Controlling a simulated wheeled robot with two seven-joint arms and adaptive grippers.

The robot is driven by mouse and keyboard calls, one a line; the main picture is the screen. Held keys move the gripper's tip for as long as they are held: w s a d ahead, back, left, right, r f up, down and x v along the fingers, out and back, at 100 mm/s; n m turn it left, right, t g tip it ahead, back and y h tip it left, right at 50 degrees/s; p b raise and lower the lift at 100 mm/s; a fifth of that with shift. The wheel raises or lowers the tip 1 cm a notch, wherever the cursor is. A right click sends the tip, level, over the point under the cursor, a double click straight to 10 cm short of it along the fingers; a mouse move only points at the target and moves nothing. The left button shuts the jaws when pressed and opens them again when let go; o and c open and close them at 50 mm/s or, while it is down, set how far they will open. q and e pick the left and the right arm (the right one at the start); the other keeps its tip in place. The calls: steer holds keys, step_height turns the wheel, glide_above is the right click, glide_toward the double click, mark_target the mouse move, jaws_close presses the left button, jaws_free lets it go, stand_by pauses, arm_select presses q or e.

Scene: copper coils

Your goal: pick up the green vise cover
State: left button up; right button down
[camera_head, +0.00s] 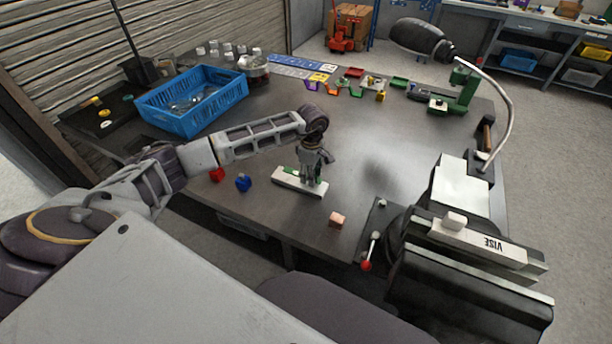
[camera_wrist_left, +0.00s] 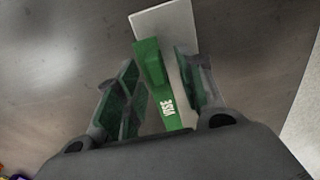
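The green vise cover lies on the dark table as a long piece with a white part and a green part (camera_head: 290,171), the rest partly hidden by my left gripper. In the left wrist view the green vise cover (camera_wrist_left: 153,75) bears white "VISE" lettering, with a white strip beside it. My left gripper (camera_head: 313,180) points down over it. In the wrist view its fingers (camera_wrist_left: 155,88) stand apart on either side of the green part, with a gap on the left and the right finger close to it. Contact cannot be told. My right gripper is not in view.
A large vise (camera_head: 470,265) with a white "VISE" cover stands at the right front. A red knob (camera_head: 217,175), a blue knob (camera_head: 243,183) and a pinkish block (camera_head: 337,219) lie nearby. A blue crate (camera_head: 192,101) stands back left; a lamp (camera_head: 425,38) overhangs the back right. The table's middle is clear.

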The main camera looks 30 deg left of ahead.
arm_select(q)
steer(key=shift+f, duration=0.15)
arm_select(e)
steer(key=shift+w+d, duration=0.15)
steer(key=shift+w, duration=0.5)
